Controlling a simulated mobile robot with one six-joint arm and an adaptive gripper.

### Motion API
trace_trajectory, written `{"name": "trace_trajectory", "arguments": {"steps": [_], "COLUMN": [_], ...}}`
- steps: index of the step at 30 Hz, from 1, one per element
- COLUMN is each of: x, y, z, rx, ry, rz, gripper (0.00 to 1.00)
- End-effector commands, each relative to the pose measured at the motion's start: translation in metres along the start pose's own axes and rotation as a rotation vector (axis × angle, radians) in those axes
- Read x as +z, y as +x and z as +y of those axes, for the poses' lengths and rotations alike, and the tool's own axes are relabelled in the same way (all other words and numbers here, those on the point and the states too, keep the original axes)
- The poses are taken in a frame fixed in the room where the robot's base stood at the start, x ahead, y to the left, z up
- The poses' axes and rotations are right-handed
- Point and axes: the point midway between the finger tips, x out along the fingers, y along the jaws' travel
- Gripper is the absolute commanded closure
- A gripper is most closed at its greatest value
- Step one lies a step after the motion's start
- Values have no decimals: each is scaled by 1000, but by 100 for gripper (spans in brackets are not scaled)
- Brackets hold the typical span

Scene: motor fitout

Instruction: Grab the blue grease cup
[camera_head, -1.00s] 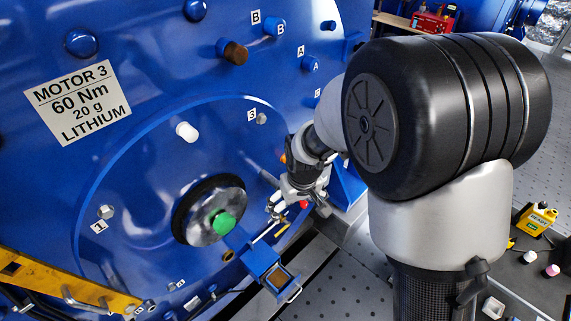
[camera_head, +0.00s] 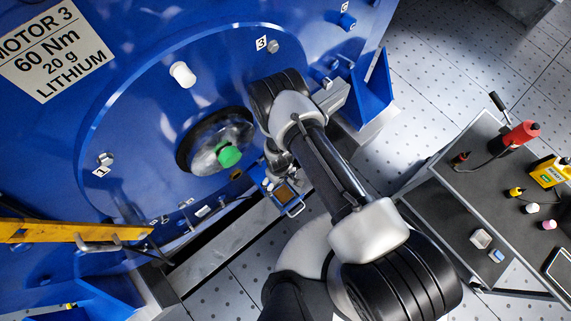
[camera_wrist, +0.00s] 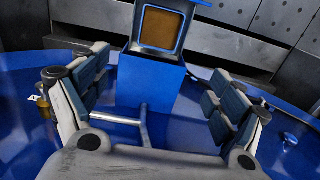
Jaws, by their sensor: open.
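The blue grease cup appears to be the square blue box with a brown inside and a wire handle, low on the motor face in the head view (camera_head: 292,208). In the wrist view its blue wall (camera_wrist: 150,78) shows ahead in the middle, its brown face toward the top. My gripper (camera_wrist: 157,66) is open, with one padded finger to each side of the box and nothing held. In the head view my gripper (camera_head: 273,168) is beside the box, partly hidden by my arm. I cannot tell whether the fingers touch the box.
The blue motor (camera_head: 130,120) has a green-capped shaft hub (camera_head: 229,155) left of my gripper. A yellow bar (camera_head: 60,232) crosses the lower left. A dark cart (camera_head: 465,205) at right carries a red bottle (camera_head: 520,134), a yellow device (camera_head: 550,172) and small items. Perforated floor lies between.

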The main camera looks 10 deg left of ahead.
Motion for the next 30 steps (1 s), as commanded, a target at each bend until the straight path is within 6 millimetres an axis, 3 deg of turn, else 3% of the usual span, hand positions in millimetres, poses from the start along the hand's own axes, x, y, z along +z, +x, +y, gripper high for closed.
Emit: {"name": "trace_trajectory", "arguments": {"steps": [9,15,30], "x": [2,1,0], "y": [72,104,126], "z": [0,0,3], "rx": [0,0,0], "ry": [1,1,1], "rz": [-3,-2,-2], "gripper": [12,12,12]}}
